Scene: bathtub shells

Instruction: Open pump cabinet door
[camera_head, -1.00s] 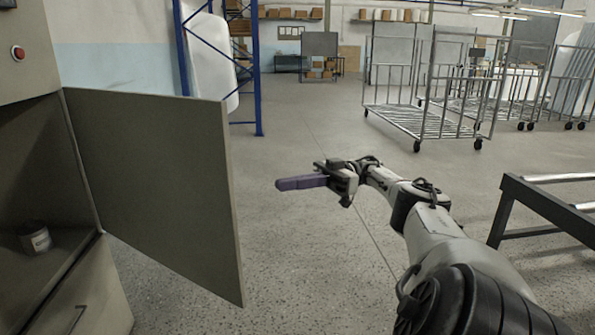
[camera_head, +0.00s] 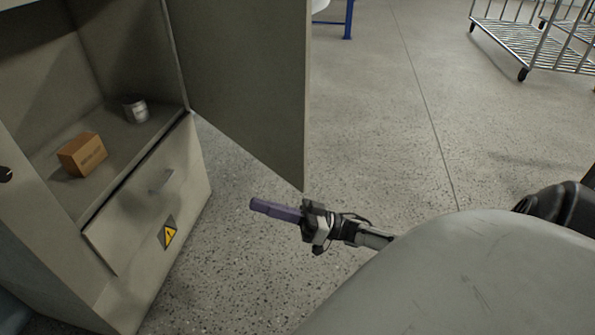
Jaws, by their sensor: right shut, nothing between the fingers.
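The pump cabinet (camera_head: 205,180) stands at the left, and its grey-beige door (camera_head: 250,75) is swung wide open on its right side. Inside, on the shelf, are a small brown box (camera_head: 83,154) and a grey can (camera_head: 135,108). My right gripper (camera_head: 254,204) has long purple fingers that are shut and empty. It is in front of the cabinet, just below the door's lower free corner in the picture, and looks apart from the door. My left gripper is not in view.
A drawer front with a handle (camera_head: 161,182) and a yellow warning sign (camera_head: 168,236) is below the shelf. A wire cart (camera_head: 540,40) stands at the top right. The speckled floor between the door and the cart is clear.

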